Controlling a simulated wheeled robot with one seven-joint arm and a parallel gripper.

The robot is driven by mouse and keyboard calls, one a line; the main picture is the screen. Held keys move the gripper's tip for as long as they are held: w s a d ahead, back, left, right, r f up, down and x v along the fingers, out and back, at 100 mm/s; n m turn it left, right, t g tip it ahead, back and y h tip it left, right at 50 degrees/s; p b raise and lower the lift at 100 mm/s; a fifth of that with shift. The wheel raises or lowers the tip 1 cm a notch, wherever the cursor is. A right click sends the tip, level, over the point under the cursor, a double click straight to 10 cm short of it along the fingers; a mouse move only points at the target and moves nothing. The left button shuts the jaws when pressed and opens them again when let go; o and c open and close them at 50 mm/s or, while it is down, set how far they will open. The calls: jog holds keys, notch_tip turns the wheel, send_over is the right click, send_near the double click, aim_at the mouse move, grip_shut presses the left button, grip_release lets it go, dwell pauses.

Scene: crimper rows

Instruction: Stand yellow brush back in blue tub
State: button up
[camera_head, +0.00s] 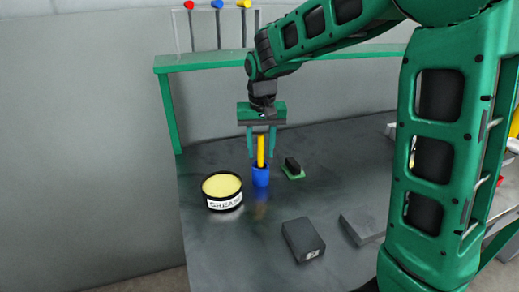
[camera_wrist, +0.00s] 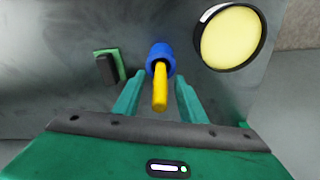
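The yellow brush (camera_head: 260,148) stands upright in the blue tub (camera_head: 261,176) on the dark worktop. In the wrist view the brush (camera_wrist: 160,90) rises from the tub (camera_wrist: 160,52) toward the camera. My gripper (camera_head: 262,154) is directly above the tub, pointing down. Its two green fingers are spread, one on each side of the brush, with a visible gap to it on both sides in the wrist view (camera_wrist: 158,82). The brush's lower end is hidden inside the tub.
A round grease tin (camera_head: 223,190) stands left of the tub. A black block with a green base (camera_head: 292,168) lies close on its right. A dark box (camera_head: 303,239) and a grey wedge (camera_head: 363,226) lie nearer the front. A green rail (camera_head: 205,62) runs behind.

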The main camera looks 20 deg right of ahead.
notch_tip(320, 180, up, 11)
jog(key=s, duration=0.1)
jog(key=shift+a+f, duration=0.15)
jog(key=shift+f, duration=0.05)
jog(key=shift+s, duration=0.1)
dwell(0.4)
